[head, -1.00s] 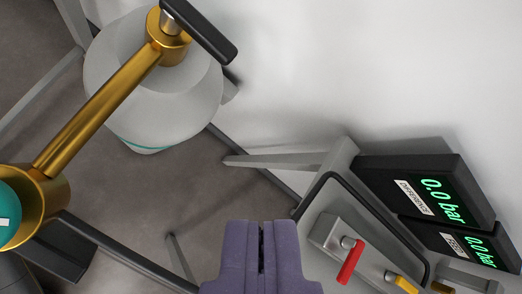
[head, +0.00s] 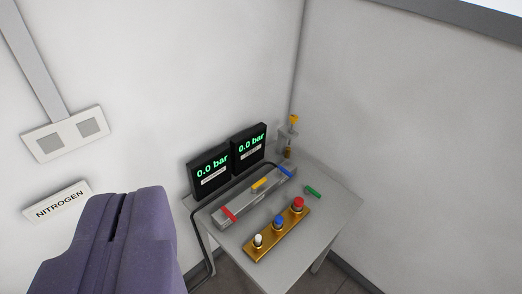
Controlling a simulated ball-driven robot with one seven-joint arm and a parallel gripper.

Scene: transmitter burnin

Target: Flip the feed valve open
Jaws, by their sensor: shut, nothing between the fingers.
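A grey valve block (head: 243,200) lies on a small grey table. It carries a red lever (head: 228,214), a yellow lever (head: 261,183) and a blue lever (head: 285,172). A green lever (head: 313,191) shows to the right of the block. No label tells me which lever is the feed valve. My gripper (head: 122,212), purple, is shut and empty at the lower left. In the picture it is left of the table, apart from the levers.
Two black displays (head: 211,171) reading 0.0 bar stand behind the block. A brass strip (head: 277,236) with white, blue and red knobs lies at the table's front. A small fitting (head: 288,138) with a yellow top stands by the wall corner. A NITROGEN sign (head: 57,202) is on the left wall.

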